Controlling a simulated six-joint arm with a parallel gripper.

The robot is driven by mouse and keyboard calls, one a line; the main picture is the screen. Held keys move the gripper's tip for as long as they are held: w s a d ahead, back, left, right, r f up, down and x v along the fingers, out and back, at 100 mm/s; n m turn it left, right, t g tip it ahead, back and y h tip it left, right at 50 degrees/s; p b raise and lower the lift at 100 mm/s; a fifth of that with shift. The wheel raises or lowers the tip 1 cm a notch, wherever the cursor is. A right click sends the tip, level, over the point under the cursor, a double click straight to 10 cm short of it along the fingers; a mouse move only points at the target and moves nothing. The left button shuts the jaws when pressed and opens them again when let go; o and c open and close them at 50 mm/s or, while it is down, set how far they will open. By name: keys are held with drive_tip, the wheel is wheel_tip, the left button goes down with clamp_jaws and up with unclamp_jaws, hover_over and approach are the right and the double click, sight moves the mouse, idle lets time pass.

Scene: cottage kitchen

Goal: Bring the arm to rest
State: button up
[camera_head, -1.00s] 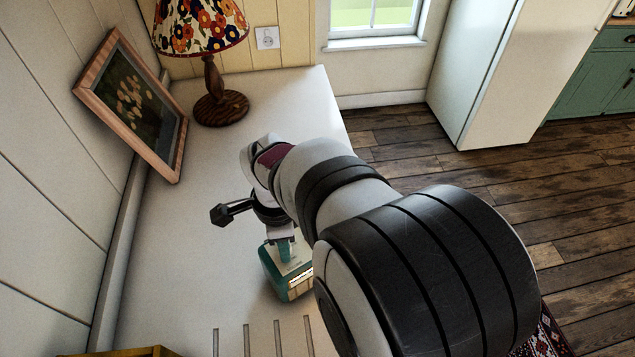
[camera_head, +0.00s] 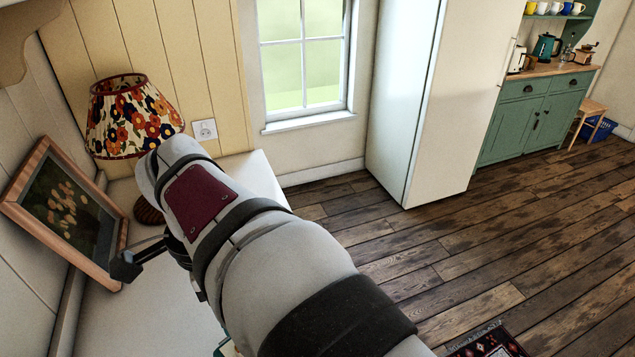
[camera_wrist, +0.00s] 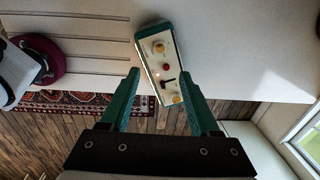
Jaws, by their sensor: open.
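My arm (camera_head: 270,260) reaches across the head view from the bottom toward the lamp, over the white worktop (camera_head: 120,320). Past the fingertips a teal box with a cream face (camera_wrist: 160,62), knobs, a small red light and a black lever stands on the worktop. One end of it shows between the fingers, with gaps on both sides. In the head view only a teal sliver shows at the bottom edge.
A floral-shaded lamp (camera_head: 133,115) stands behind the arm, its base partly covered. A framed picture (camera_head: 66,212) leans at the left wall, near a black part of my wrist. A white fridge (camera_head: 420,100) and green cabinet (camera_head: 535,120) stand beyond open floor.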

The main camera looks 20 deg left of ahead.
wheel_tip(320, 180, up, 2)
drive_tip(key=w+d+f+n, duration=0.1)
drive_tip(key=d+f, duration=0.1)
drive_tip(key=d, duration=2)
drive_tip(key=s+d+f+n+y, duration=0.1)
drive_tip(key=s+d+f+n, duration=0.1)
drive_tip(key=s+d+f, duration=0.3)
drive_tip(key=s+d, duration=0.3)
drive_tip(key=d, duration=0.1)
drive_tip(key=shift+f+g, duration=0.15)
drive_tip(key=shift+g, duration=0.15)
drive_tip(key=shift+s, duration=0.1)
